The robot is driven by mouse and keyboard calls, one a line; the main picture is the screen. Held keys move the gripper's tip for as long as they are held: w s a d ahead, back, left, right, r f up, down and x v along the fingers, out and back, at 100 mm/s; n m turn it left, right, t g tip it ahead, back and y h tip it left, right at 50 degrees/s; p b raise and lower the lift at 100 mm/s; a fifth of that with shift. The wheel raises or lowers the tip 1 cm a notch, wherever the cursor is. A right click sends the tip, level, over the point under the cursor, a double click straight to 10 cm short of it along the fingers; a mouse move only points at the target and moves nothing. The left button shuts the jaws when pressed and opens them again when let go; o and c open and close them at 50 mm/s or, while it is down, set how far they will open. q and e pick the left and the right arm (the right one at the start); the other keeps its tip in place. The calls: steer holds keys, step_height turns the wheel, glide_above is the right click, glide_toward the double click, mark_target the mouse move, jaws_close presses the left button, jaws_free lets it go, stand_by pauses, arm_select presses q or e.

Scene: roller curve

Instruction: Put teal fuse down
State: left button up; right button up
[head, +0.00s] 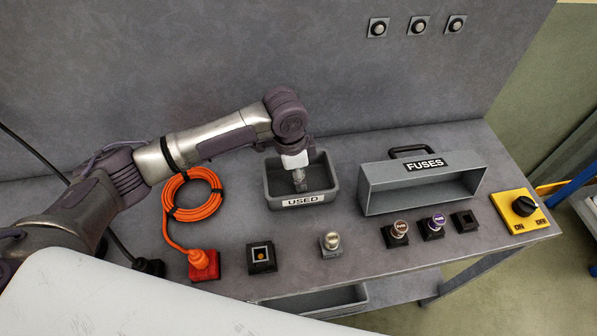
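My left gripper (299,182) points down inside the grey USED bin (303,201), with its fingers below the rim. The fingers look close together, but they are too small to tell whether they hold anything. I cannot make out a teal fuse anywhere in view. A fuse with a pale gold top (332,240) stands on a small grey base in front of the bin. A brown-topped fuse (399,229) and a purple-topped fuse (437,220) stand in dark sockets to the right. My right gripper is not in view.
A grey FUSES box (376,198) with a handle stands right of the bin. A dark square socket (465,220) looks empty; another (261,255) shows an orange dot. An orange cable coil (192,213) lies left. A yellow ON/OFF switch (520,212) sits at the right edge.

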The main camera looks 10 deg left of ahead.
arm_select(q)
steer(key=shift+r, duration=0.1)
steer(key=shift+r, duration=0.3)
steer(key=r, duration=0.4)
steer(key=a+r+b, duration=0.1)
steer(key=r, duration=0.3)
steer(key=r+b, duration=0.1)
steer(key=r, duration=0.3)
steer(key=shift+s+a+r, duration=0.15)
steer(key=shift+s, duration=0.15)
